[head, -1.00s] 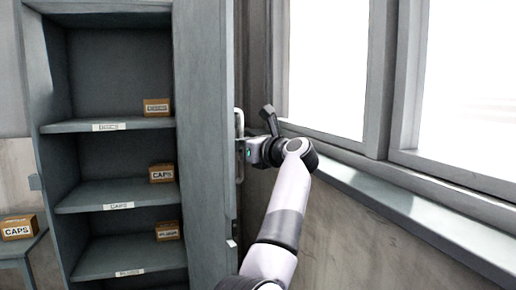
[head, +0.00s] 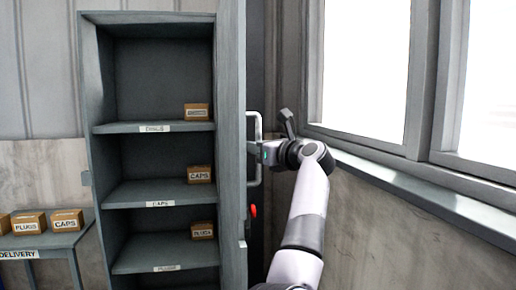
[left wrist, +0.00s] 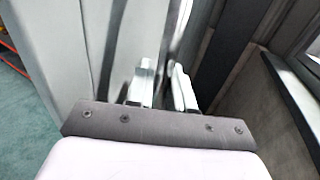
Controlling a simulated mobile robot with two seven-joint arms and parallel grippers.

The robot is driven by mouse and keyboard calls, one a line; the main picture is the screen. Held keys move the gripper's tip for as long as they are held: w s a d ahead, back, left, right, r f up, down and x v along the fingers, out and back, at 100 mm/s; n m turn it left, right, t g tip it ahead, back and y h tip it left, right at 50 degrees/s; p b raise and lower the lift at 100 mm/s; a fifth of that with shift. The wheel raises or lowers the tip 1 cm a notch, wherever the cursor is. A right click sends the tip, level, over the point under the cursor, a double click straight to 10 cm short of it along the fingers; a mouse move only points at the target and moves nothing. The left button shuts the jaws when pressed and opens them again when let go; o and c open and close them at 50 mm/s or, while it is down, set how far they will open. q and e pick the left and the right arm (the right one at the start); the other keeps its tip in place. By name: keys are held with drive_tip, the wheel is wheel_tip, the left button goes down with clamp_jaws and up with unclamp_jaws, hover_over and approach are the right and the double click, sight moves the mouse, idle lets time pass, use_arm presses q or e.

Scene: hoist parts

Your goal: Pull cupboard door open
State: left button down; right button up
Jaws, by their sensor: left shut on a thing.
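The grey cupboard (head: 103,200) stands open, with its shelves in full view. Its door (head: 231,80) stands out from the right side towards me, seen nearly edge-on. A pale bar handle (head: 259,122) is on the door's right-hand face. My left gripper (head: 256,150) is shut on the handle, reaching it from the right. In the left wrist view its two fingers (left wrist: 162,88) close about the handle bar, against the door panel (left wrist: 75,45); the exact contact is partly hidden. My right gripper is in neither view.
Small boxes (head: 199,174) sit on the labelled shelves. A delivery table (head: 45,240) with several boxes stands at the left. A red knob-like part (head: 253,211) is below the handle. A window sill (head: 420,195) and wall close in the right side.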

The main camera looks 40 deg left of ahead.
use_arm(q)
drive_tip(key=shift+r, duration=0.1)
drive_tip(key=c, duration=1.2)
unclamp_jaws()
drive_tip(key=shift+o, duration=0.2)
drive_tip(key=s+d+b, duration=0.1)
drive_tip(key=d, duration=0.6)
drive_tip(key=shift+b, duration=0.3)
drive_tip(key=shift+d, duration=0.1)
